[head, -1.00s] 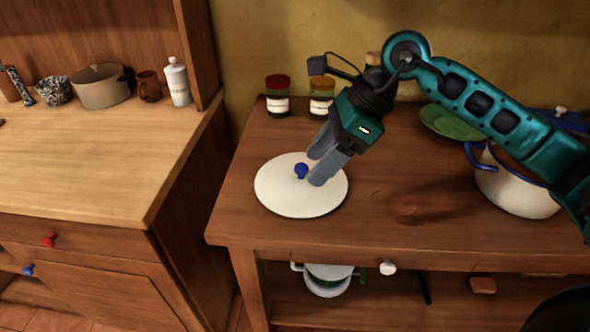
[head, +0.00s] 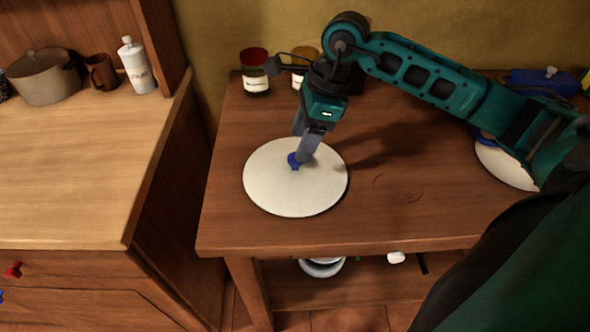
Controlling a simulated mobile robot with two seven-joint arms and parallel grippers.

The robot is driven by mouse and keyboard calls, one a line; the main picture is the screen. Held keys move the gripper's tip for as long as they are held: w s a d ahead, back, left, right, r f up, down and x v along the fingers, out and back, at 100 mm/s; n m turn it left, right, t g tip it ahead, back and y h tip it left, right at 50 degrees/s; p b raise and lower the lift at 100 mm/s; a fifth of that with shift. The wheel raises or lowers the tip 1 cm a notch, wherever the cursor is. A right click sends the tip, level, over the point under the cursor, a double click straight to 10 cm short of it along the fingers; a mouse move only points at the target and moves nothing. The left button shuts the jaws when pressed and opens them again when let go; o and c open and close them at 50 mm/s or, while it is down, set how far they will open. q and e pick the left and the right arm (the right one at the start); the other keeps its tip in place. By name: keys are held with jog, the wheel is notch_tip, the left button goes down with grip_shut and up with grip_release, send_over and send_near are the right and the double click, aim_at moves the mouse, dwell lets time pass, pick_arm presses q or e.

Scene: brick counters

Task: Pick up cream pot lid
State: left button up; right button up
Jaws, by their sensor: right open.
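The cream pot lid (head: 295,195) is a flat, round, off-white disc with a small blue knob (head: 293,160) at its middle. It lies flat on the brown wooden table in the head view. My right gripper (head: 301,157) points down at the knob, its fingertips at or right beside it. Its jaws are open; the fingers overlap in this view, so I cannot tell whether the knob is between them. My left gripper is not in view.
Jars (head: 255,72) stand at the table's back left. A cream pot (head: 505,168) sits at the right, partly behind my arm. A lighter counter (head: 80,170) stands left across a gap. The table right of the lid is clear.

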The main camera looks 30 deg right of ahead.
aim_at(295, 166)
jog(key=x, duration=0.5)
jog(key=shift+s+d+f, duration=0.1)
jog(key=shift+s, duration=0.1)
jog(key=shift+c, duration=0.2)
grip_shut()
